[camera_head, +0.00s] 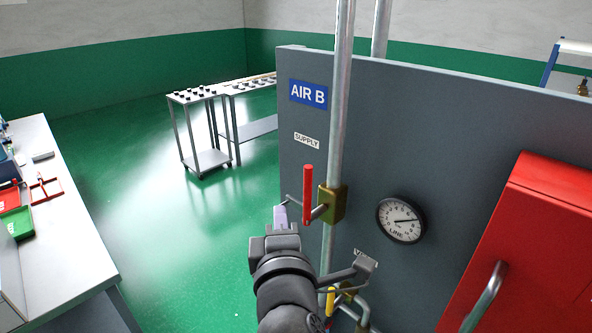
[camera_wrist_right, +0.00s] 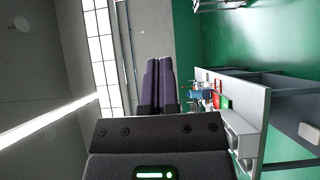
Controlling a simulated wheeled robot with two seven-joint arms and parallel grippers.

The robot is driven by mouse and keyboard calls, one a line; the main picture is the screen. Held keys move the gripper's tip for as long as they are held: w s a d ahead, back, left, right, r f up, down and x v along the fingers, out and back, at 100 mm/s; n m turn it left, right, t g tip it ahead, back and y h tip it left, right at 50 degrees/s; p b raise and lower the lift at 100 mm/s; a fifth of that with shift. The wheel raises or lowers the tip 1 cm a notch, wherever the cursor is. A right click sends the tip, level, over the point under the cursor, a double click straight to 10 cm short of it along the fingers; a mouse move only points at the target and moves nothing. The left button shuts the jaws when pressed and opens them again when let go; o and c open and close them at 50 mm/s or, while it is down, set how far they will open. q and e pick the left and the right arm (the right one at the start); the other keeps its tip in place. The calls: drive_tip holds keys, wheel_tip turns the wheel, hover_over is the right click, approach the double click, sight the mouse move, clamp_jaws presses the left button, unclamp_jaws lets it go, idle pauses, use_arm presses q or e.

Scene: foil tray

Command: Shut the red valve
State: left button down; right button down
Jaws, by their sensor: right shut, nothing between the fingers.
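The red valve handle (camera_head: 308,193) stands upright in the head view, roughly parallel to the vertical pipe (camera_head: 341,110). It is joined to a brass valve body (camera_head: 333,205) on that pipe, below the SUPPLY label. My right gripper (camera_head: 280,215) is just left of the handle's lower end. Its fingers are shut with nothing between them; I cannot tell whether they touch the handle. In the right wrist view the two dark fingers (camera_wrist_right: 158,84) lie together, and the valve is not in sight. My left gripper is not in view.
A grey panel (camera_head: 450,130) carries an AIR B sign (camera_head: 308,93) and a round gauge (camera_head: 401,220). A yellow handle (camera_head: 331,300) is below. A red cabinet (camera_head: 545,240) is at right, a workbench (camera_head: 70,225) at left. Green floor (camera_head: 170,250) is open between.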

sight(307, 197)
drive_tip(key=shift+s, duration=0.15)
drive_tip(key=w+d+p, duration=0.2)
drive_tip(key=w+p, duration=0.1)
drive_tip(key=w, duration=0.4)
drive_tip(key=shift+w+d, duration=0.2)
drive_tip(key=shift+w, duration=0.2)
drive_tip(key=shift+d+f, duration=0.1)
